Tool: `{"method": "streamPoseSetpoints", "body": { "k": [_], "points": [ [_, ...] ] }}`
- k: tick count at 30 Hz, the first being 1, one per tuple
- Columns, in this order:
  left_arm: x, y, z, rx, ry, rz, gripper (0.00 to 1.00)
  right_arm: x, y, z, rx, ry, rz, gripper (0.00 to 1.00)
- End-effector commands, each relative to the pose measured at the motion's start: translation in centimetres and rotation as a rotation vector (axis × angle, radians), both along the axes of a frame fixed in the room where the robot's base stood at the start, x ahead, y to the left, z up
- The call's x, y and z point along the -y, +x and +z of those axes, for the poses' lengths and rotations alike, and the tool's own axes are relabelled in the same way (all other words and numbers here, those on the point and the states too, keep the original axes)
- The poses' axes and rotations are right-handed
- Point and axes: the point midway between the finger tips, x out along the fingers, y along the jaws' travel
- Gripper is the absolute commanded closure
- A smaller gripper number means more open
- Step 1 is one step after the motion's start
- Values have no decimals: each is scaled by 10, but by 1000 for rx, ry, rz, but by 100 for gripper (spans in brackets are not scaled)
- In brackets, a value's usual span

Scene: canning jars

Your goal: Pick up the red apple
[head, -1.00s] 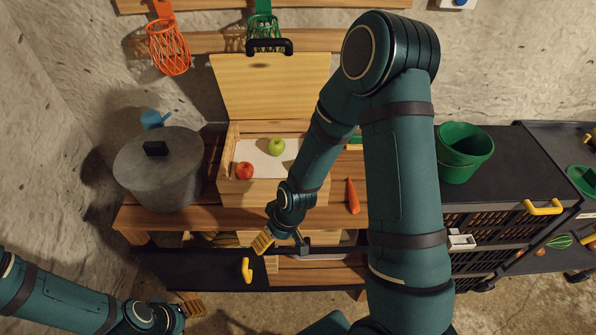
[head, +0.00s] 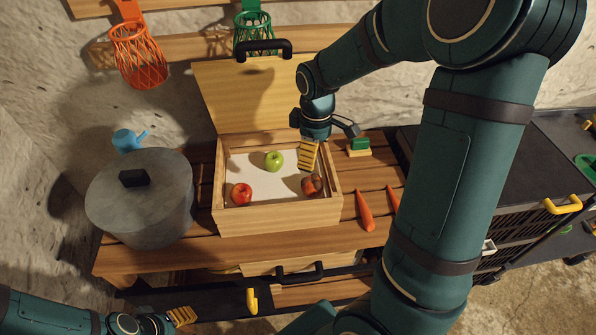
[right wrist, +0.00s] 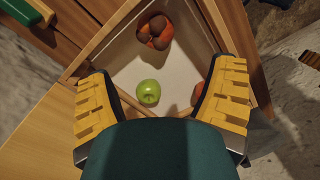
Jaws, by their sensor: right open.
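A red apple (head: 241,194) lies in the front left corner of an open wooden box (head: 280,217). A green apple (head: 274,160) lies near the box's back middle and also shows in the right wrist view (right wrist: 148,92). A red fruit with brown patches (head: 312,184) lies at the right; it also shows in the right wrist view (right wrist: 155,31). My right gripper (head: 309,156) is open and empty above the box's right part. In the right wrist view, a finger partly hides a red fruit (right wrist: 197,93). My left gripper (head: 183,316) is at the lower left, away from the box.
The box's lid (head: 240,98) stands open behind it. A grey pot (head: 145,205) with a lid stands left of the box, a blue watering can (head: 128,139) behind it. Carrots (head: 365,211) lie on the bench at right. Orange (head: 138,55) and green baskets hang above.

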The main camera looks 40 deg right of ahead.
Motion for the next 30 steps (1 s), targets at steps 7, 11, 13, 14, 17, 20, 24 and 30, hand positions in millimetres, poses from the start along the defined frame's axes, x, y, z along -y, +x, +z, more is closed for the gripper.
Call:
{"method": "streamPoseSetpoints", "body": {
  "k": [7,11,13,14,17,20,24,30],
  "points": [
    [0,0,-4,-1,0,0,48,0,-1,-15,-4,1,-1,17],
    [0,0,-11,0,0,-1,48,0,-1,-40,-5,2,-1,17],
    [0,1,-15,2,0,0,48,-1,-1,-54,-5,2,0,17],
    [0,1,-16,2,0,0,48,-1,-1,-60,-5,2,0,17],
    [0,2,-19,4,1,0,48,0,-1,-74,-3,2,0,17],
    [0,2,-21,6,1,0,48,0,-1,-84,-3,2,-1,17],
    [0,3,-22,7,1,1,48,0,-1,-89,-1,1,-1,17],
    [-1,4,-29,10,1,2,48,3,-2,-108,-3,1,-2,17]
  ]
}}
